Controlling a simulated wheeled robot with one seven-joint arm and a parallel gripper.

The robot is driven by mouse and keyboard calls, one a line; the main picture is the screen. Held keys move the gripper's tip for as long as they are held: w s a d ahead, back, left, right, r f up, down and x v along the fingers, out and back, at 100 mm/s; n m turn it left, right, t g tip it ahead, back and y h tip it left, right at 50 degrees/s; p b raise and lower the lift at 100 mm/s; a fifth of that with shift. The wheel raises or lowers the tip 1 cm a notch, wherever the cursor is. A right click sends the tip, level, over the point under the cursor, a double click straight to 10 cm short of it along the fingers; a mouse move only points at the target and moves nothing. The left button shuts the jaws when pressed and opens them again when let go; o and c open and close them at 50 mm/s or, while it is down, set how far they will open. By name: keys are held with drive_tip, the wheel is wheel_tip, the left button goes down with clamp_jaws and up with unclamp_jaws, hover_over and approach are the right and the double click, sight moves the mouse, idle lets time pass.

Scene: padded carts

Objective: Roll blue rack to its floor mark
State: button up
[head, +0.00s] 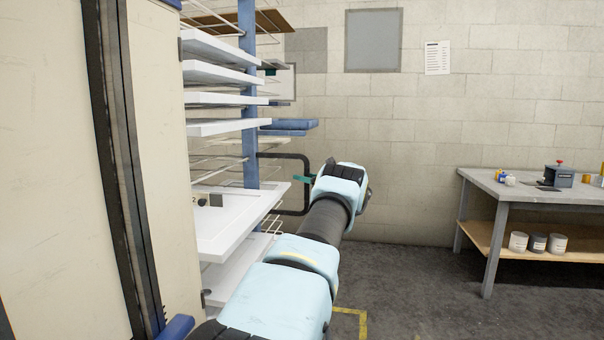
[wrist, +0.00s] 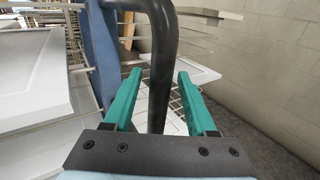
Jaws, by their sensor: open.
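The blue rack (head: 249,95) stands left of centre in the head view, with a blue post and white panels on its wire shelves. Its black handle (head: 307,200) sticks out to the right; the handle also shows in the wrist view (wrist: 162,50). My gripper (head: 303,179) is at the handle's upright bar. In the wrist view my gripper's green fingers (wrist: 158,76) are open, one on each side of the bar, with gaps visible. A yellow floor mark (head: 362,325) shows partly behind my arm; whose mark it is I cannot tell. The rack's wheels are hidden.
A large cream panel (head: 160,150) with a black edge stands close on the left. A grey workbench (head: 540,190) with cans on its lower shelf is at the right. A block wall (head: 420,130) closes the back. Dark floor (head: 420,290) lies clear between arm and bench.

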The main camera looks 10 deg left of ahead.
drive_tip(key=shift+x, duration=0.85)
drive_tip(key=shift+c, duration=0.2)
clamp_jaws()
idle(0.8)
